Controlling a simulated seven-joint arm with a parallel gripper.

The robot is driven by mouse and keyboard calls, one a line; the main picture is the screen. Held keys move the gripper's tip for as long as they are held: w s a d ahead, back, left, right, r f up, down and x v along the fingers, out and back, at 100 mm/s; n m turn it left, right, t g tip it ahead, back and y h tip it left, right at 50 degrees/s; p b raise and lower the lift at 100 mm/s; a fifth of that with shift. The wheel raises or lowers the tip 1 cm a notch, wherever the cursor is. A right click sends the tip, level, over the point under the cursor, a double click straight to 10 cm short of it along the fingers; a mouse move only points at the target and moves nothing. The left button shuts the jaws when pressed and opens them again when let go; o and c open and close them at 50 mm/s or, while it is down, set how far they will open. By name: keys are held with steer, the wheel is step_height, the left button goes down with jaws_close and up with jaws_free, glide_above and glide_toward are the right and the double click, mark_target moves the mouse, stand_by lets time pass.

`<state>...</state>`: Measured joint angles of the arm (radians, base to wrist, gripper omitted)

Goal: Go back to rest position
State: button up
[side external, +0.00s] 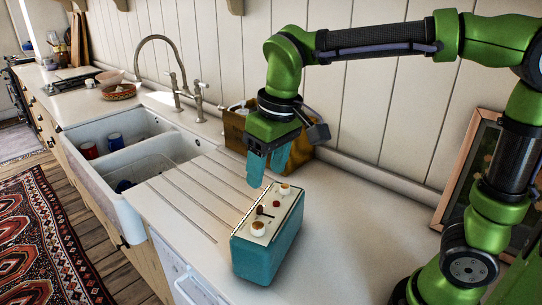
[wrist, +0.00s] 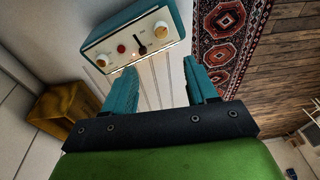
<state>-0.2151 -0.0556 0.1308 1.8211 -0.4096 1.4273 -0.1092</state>
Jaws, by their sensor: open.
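My gripper (side external: 268,166) hangs over the counter with its teal fingers pointing down. In the wrist view my gripper (wrist: 160,88) is open, with nothing between its fingers. A teal box (side external: 268,245) with a cream control panel stands on the counter, just below and in front of the gripper in the side view. Its panel carries two cream-and-brown knobs, a red button and a dark lever. The box also shows in the wrist view (wrist: 172,18), beyond the fingertips and apart from them.
A brown-yellow box (side external: 234,130) stands behind the gripper by the wall. A double sink (side external: 110,165) with cups and a tall tap (side external: 172,75) lies to the left. A framed panel (side external: 462,175) leans at the right, near my arm. Counter right of the teal box is clear.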

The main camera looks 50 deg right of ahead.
steer(key=s+d+f+m+t+y, duration=0.1)
steer(key=s+d+m+t, duration=0.3)
steer(key=s+d, duration=0.4)
steer(key=shift+s+d+f+m+t, duration=0.35)
steer(key=shift+s+f+t, duration=0.25)
steer(key=shift+s, duration=0.25)
steer(key=shift+c, duration=0.4)
